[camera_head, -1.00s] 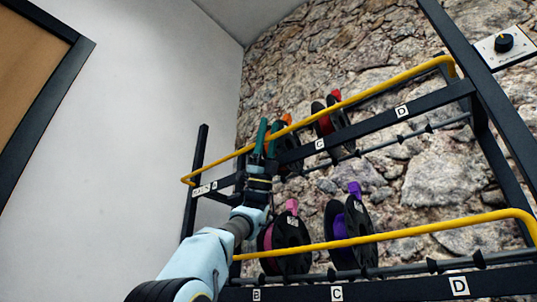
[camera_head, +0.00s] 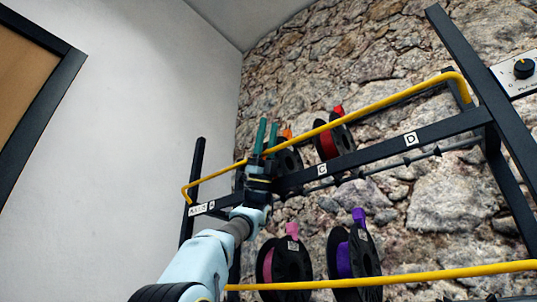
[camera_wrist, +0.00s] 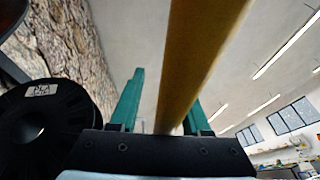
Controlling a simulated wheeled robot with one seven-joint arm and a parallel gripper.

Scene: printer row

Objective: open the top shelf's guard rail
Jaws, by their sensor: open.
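The top shelf's guard rail (camera_head: 360,109) is a yellow bar running along the front of the upper shelf, with bent ends. In the head view it stands above the black shelf beam. My gripper (camera_head: 267,137) is at the rail's left part, its two teal fingers pointing up. In the wrist view the rail (camera_wrist: 198,62) runs up between the open fingers of my gripper (camera_wrist: 162,110). It looks nearer the right finger; whether it touches is not clear.
Spools stand behind the rail: a red one (camera_head: 328,143) and an orange one partly behind my gripper. A lower yellow rail (camera_head: 420,276) crosses in front of pink and purple spools (camera_head: 343,255). A dial panel (camera_head: 522,70) is at the right. The stone wall is behind.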

